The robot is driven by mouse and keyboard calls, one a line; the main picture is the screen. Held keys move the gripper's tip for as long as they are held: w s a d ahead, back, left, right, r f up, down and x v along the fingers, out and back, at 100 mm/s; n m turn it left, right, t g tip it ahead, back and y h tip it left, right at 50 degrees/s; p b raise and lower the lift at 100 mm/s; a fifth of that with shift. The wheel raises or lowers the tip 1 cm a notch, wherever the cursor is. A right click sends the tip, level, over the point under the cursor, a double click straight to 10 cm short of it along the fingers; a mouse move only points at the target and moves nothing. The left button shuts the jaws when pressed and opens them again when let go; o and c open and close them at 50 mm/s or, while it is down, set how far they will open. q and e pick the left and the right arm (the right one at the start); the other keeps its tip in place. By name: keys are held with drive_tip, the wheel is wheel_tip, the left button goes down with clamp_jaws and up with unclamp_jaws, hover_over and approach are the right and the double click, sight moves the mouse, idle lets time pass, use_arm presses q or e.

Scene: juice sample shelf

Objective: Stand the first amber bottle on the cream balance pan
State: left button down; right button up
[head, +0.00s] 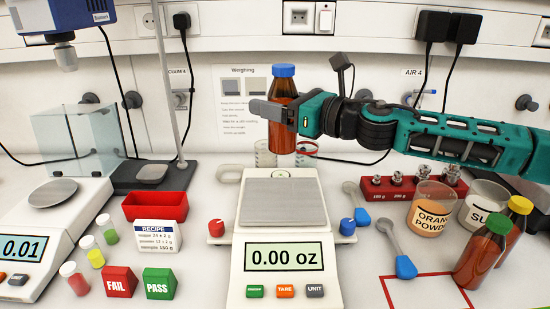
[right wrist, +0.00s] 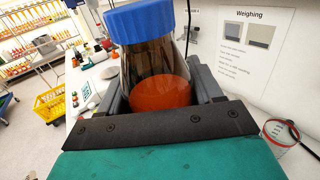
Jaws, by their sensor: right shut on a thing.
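An amber bottle with a blue cap (head: 283,92) is upright in the head view, held in my right gripper (head: 272,112). The gripper comes in from the right and is shut around the bottle's body. The right wrist view shows the same bottle (right wrist: 150,60) between the two fingers (right wrist: 160,95), with orange-red liquid inside. The bottle appears above the back part of the cream balance, whose square grey pan (head: 280,205) is empty. The display (head: 284,257) reads 0.00 oz. My left gripper is not in view.
Two more amber bottles, green-capped (head: 480,255) and yellow-capped (head: 517,215), stand at the right. Beakers of orange powder (head: 432,210) and sugar (head: 482,203) are behind them. A red bin (head: 155,206), small vials and a second balance (head: 50,235) are at the left.

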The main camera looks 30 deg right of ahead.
sight(275, 145)
drive_tip(key=shift+f, duration=3.2)
drive_tip(key=shift+f+b, duration=0.45)
drive_tip(key=shift+f, duration=0.8)
drive_tip(key=shift+f+b, duration=0.65)
drive_tip(key=shift+f, duration=0.8)
drive_tip(key=shift+f, duration=0.1)
drive_tip(key=shift+f, duration=0.2)
drive_tip(key=o, duration=1.2)
drive_tip(key=shift+r, duration=0.1)
drive_tip(key=shift+o, duration=0.2)
